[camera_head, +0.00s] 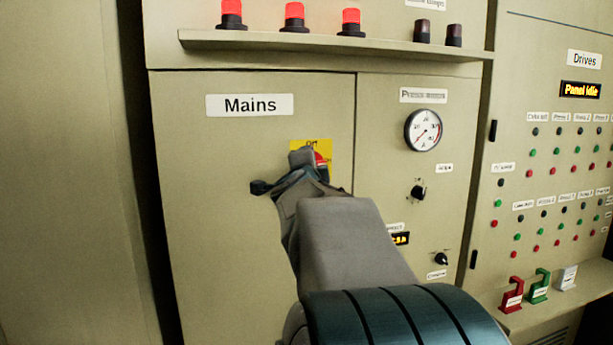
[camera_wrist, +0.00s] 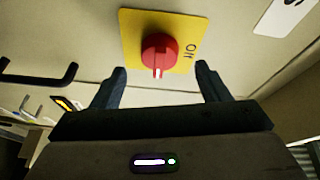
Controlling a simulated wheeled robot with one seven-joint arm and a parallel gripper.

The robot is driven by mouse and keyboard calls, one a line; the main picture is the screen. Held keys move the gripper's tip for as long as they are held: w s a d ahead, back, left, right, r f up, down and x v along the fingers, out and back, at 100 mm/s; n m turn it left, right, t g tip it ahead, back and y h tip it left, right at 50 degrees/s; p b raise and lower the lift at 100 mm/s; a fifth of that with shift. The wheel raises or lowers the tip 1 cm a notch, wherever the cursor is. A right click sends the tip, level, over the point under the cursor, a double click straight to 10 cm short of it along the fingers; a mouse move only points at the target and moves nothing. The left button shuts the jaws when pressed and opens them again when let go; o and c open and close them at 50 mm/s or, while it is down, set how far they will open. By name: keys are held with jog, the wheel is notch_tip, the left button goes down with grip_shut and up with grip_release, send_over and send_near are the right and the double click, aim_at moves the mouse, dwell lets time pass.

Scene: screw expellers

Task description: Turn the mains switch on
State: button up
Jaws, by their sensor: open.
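The mains switch is a red rotary knob (camera_wrist: 160,55) on a yellow plate (camera_wrist: 134,27) marked "Off" in the wrist view. In the head view the knob (camera_head: 321,160) and yellow plate (camera_head: 325,147) are partly hidden behind my arm, below the "Mains" label (camera_head: 249,105). My gripper (camera_wrist: 160,85) is open and empty, with one finger on each side of the knob in the wrist view. The fingertips appear just short of the knob, and I see no contact. The knob's white mark points toward my gripper in the wrist view.
A black handle (camera_wrist: 40,78) sticks out at the left in the wrist view. A shelf (camera_head: 340,46) with red lamps (camera_head: 351,22) runs above the cabinet doors. A gauge (camera_head: 423,130) and a black knob (camera_head: 418,192) are right of my arm. Padlock-like tags (camera_head: 540,286) stand at lower right.

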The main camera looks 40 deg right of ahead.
jog(key=v, duration=0.8)
jog(key=shift+s+a+p, duration=0.2)
jog(key=shift+s+p, duration=0.15)
jog(key=shift+p, duration=0.05)
jog(key=w+a+f+n+t+y, duration=0.1)
jog(key=w+a+f+n+y, duration=0.1)
jog(key=a+f+n+y, duration=0.65)
jog(key=w+a+f+n+y, duration=0.2)
jog(key=a+f+n+y, duration=0.3)
jog(key=a, duration=0.7)
jog(key=s+a+f+n+g, duration=0.4)
jog(key=s+f+n, duration=0.2)
jog(key=s+f, duration=0.2)
jog(key=s+a+f+n+g, duration=0.4)
jog(key=s+f+n+g, duration=0.1)
jog(key=s+f, duration=0.3)
jog(key=shift+a+n+g, duration=0.3)
jog(key=shift+a+n, duration=0.05)
jog(key=shift+a, duration=0.05)
jog(key=shift+s, duration=0.1)
